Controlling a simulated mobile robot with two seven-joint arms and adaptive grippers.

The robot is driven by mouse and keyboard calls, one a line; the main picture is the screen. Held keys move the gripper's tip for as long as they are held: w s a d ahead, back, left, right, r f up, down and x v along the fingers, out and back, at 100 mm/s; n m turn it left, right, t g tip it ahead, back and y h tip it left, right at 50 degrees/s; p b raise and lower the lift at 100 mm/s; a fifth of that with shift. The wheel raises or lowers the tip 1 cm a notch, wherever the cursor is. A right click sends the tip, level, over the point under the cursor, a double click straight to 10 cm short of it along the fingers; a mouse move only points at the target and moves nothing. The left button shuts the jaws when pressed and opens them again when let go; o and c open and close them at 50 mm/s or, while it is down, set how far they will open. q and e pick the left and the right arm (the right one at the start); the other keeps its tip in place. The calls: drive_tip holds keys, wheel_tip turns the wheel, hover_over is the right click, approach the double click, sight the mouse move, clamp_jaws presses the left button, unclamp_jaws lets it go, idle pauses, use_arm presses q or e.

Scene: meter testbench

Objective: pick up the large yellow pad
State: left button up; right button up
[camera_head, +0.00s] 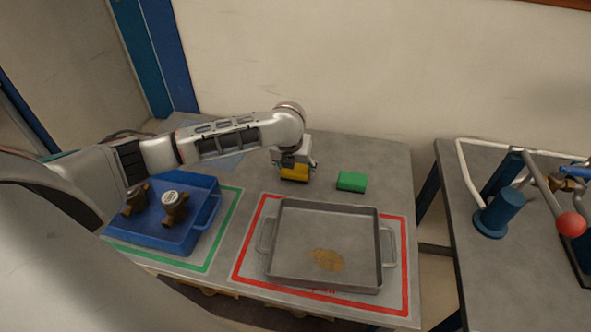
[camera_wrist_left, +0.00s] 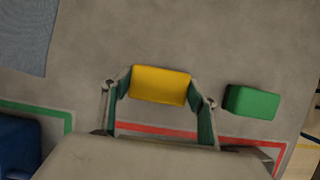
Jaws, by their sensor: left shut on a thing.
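The large yellow pad (camera_head: 294,173) is at the back middle of the grey table, just under my left gripper (camera_head: 297,163). In the left wrist view the yellow pad (camera_wrist_left: 160,86) sits between the two fingers of my left gripper (camera_wrist_left: 160,98), which is shut on it. The fingers touch its left and right ends. I cannot tell whether the pad rests on the table or is slightly raised. My right gripper is not in view.
A green pad (camera_head: 351,181) lies right of the yellow one. A grey metal tray (camera_head: 290,268) stands inside a red outline in front. A blue tray (camera_head: 203,215) with brass meters is at left. A test rig (camera_head: 495,212) stands on another table at right.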

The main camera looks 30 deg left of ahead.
sight(296, 167)
use_arm(q)
wheel_tip(296, 167, up, 20)
drive_tip(key=shift+f, duration=0.15)
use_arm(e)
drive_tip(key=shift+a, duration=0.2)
use_arm(q)
drive_tip(key=shift+o, duration=0.6)
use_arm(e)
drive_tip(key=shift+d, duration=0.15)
